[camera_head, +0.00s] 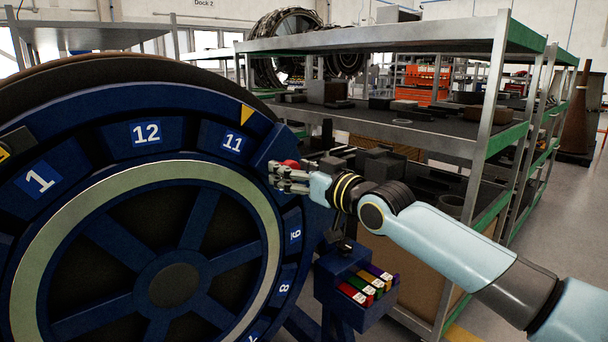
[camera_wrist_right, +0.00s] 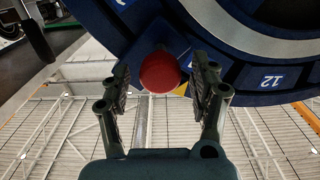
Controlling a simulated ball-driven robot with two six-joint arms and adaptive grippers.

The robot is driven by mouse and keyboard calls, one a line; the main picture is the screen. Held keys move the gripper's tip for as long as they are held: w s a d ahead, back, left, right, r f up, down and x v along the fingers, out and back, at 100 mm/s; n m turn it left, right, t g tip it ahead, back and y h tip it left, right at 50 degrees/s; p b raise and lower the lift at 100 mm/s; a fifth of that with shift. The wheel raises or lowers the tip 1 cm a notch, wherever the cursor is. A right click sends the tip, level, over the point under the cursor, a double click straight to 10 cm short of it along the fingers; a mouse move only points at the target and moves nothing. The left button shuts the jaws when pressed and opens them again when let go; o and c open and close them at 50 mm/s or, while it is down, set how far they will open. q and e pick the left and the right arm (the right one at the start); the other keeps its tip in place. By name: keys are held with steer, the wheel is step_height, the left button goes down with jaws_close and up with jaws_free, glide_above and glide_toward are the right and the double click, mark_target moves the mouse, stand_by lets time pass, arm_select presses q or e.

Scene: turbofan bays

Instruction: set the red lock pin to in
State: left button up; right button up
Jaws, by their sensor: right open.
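The red lock pin (camera_wrist_right: 160,72) shows as a round red knob at the rim of the blue numbered wheel (camera_wrist_right: 235,75) in the right wrist view. In the head view the red knob (camera_head: 291,164) is partly hidden behind my right gripper (camera_head: 281,176). My right gripper, also in the right wrist view (camera_wrist_right: 163,85), is open, with one finger on each side of the knob. I cannot tell whether the fingers touch it. The pin's shaft is hidden. My left gripper is not in view.
A blue box with coloured, numbered tabs (camera_head: 364,284) stands right of the wheel, below my right arm. A metal shelf rack (camera_head: 400,124) with dark parts stands close behind the arm. Open floor (camera_head: 540,290) lies at the right.

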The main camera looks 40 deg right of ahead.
steer(key=s, duration=0.6)
steer(key=shift+d, duration=0.2)
stand_by(0.4)
